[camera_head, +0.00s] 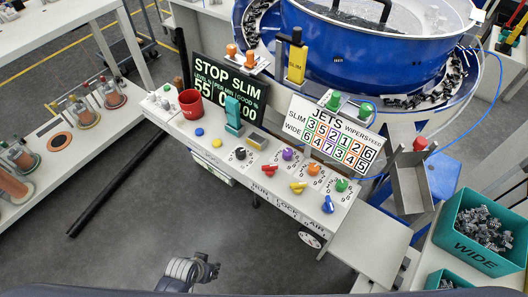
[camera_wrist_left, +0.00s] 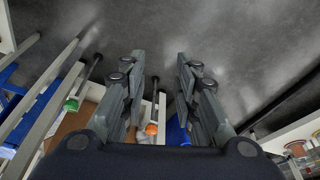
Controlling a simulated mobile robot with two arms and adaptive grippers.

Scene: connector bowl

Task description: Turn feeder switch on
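The control panel (camera_head: 225,176) crosses the middle of the head view. Its front row has a red switch (camera_head: 269,170), a yellow switch (camera_head: 298,187) and a blue switch (camera_head: 328,204), above lettering that looks like RUN, LOCK and AIR. Behind are a black knob (camera_head: 240,154) and purple (camera_head: 288,154), orange (camera_head: 314,169) and green (camera_head: 341,185) dials. I cannot tell which control is the feeder switch. In the left wrist view my left gripper (camera_wrist_left: 162,62) is open and empty, over grey floor. An arm part of mine shows at the bottom of the head view. My right gripper is not seen.
A blue bowl (camera_head: 375,45) stands behind the panel. A STOP SLIM screen (camera_head: 228,90), a red cup (camera_head: 190,104) and a JETS board (camera_head: 330,135) stand on the panel. A teal WIDE bin (camera_head: 450,238) is at right. Floor before the panel is clear.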

